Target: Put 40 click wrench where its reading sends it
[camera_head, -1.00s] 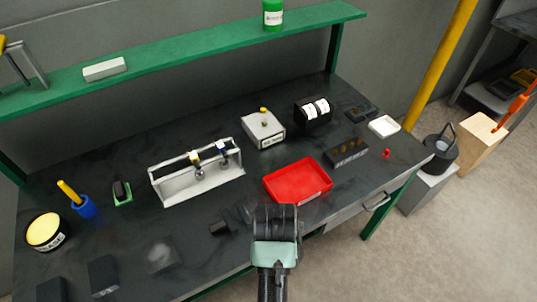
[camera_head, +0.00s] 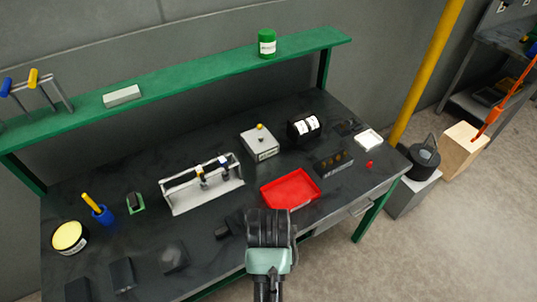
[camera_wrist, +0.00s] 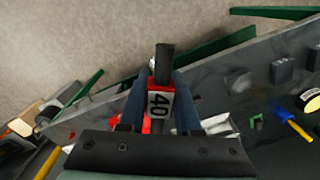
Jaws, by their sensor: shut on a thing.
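The 40 click wrench (camera_wrist: 158,103) shows in the wrist view, with a white "40" label on a red band and a dark end beyond it. My gripper (camera_wrist: 160,92) is shut on it, one finger on each side. In the head view my gripper (camera_head: 268,228) hangs in front of the bench's front edge and hides the wrench. A white rack (camera_head: 183,206) on the bench holds two tools, one marked yellow and one blue. A red tray (camera_head: 290,192) lies right of the rack, just beyond my gripper.
A green shelf (camera_head: 190,75) runs behind.

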